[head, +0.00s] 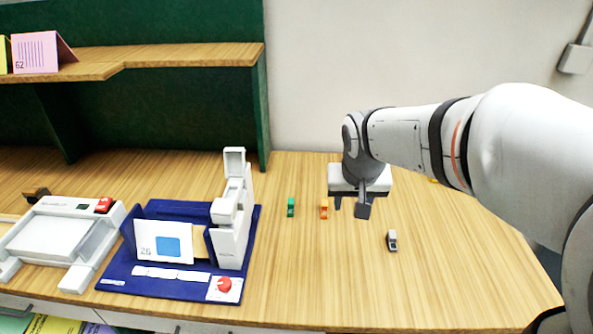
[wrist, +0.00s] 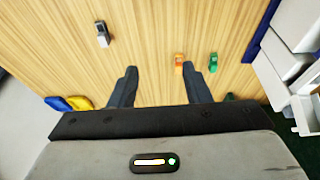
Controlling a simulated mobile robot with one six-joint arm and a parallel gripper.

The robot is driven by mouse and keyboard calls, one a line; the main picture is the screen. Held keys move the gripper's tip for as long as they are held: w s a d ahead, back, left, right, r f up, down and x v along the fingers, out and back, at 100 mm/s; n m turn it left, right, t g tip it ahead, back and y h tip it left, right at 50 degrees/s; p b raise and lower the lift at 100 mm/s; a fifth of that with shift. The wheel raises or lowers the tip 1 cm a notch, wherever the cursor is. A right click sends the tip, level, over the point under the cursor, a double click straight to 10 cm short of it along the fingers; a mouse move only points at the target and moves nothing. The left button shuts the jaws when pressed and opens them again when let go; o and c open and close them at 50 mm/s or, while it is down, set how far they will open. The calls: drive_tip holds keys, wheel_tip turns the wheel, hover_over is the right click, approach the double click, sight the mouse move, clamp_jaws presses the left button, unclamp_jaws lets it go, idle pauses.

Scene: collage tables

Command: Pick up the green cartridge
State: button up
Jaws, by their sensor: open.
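The green cartridge (head: 291,207) is small and stands on the wooden table just right of the blue mat. In the wrist view the green cartridge (wrist: 213,62) lies outside my fingers, beyond the right fingertip. My gripper (head: 351,207) is open and empty, right of the green cartridge in the head view and pointing down. In the wrist view my gripper (wrist: 159,70) shows bare wood between its fingers. An orange cartridge (head: 324,208) stands between the green one and my gripper; it also shows in the wrist view (wrist: 179,60), near the right fingertip.
A black-and-white cartridge (head: 392,240) stands at the front right. A white press device (head: 231,225) rises from the blue mat (head: 190,286). Blue (wrist: 58,103) and yellow (wrist: 80,102) pieces show in the wrist view. A wooden shelf (head: 190,55) overhangs the back left. The front middle table is clear.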

drive_tip(key=w+a+f+b, duration=0.2)
drive_tip(key=w+a+f, duration=0.55)
drive_tip(key=w, duration=0.35)
approach(291, 203)
drive_tip(key=f, duration=0.2)
drive_tip(key=shift+w+a+f+t, duration=0.2)
drive_tip(key=shift+w+a+t, duration=0.1)
drive_tip(key=shift+a, duration=0.1)
drive_tip(key=x, duration=0.2)
drive_tip(key=p+x, duration=0.1)
drive_tip(key=x, duration=0.4)
drive_tip(key=shift+d+f+p, duration=0.1)
drive_tip(key=shift+d+p, duration=0.25)
drive_tip(key=shift+d, duration=0.05)
drive_tip(key=shift+c, duration=0.5)
drive_tip(key=c, duration=0.7)
